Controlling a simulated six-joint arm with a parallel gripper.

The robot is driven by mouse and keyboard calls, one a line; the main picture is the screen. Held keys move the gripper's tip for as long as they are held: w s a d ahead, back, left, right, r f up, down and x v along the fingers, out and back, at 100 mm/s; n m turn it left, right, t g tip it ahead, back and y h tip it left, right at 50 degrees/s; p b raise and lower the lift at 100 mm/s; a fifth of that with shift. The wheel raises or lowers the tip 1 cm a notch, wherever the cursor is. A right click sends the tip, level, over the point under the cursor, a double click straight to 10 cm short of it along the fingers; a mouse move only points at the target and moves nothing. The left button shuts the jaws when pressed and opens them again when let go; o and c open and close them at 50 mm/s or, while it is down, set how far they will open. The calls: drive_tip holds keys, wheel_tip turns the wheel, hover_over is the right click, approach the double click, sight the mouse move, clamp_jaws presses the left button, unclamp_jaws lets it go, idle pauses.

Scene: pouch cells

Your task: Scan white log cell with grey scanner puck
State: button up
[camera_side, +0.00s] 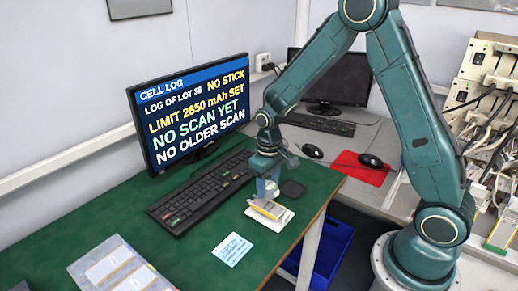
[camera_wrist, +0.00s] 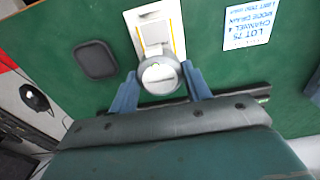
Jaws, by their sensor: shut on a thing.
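My gripper (camera_wrist: 160,88) is shut on a round light-grey puck (camera_wrist: 158,74), which sits between the two blue fingers. In the side view my gripper (camera_side: 267,186) is low over the green table. A white cell with yellow side edges (camera_wrist: 153,13) lies on a white plate (camera_wrist: 132,22), and also shows in the side view (camera_side: 266,209). The puck is over or at the near end of the cell; I cannot tell whether they touch. The monitor (camera_side: 192,112) reads "CELL LOG", "LOG OF LOT 33", "LIMIT 2650 mAh SET" and "NO OLDER SCAN".
A dark rounded square pad (camera_wrist: 97,59) lies beside the plate. A blue-lettered lot card (camera_side: 232,249) and a grey sheet with white cells (camera_side: 122,266) lie in front. A black keyboard (camera_side: 203,191) is behind. A blue bin (camera_side: 331,247) stands below the table's right edge.

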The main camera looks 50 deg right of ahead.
drive_tip(key=shift+f, duration=1.25)
drive_tip(key=shift+r, duration=0.15)
drive_tip(key=shift+r, duration=2.85)
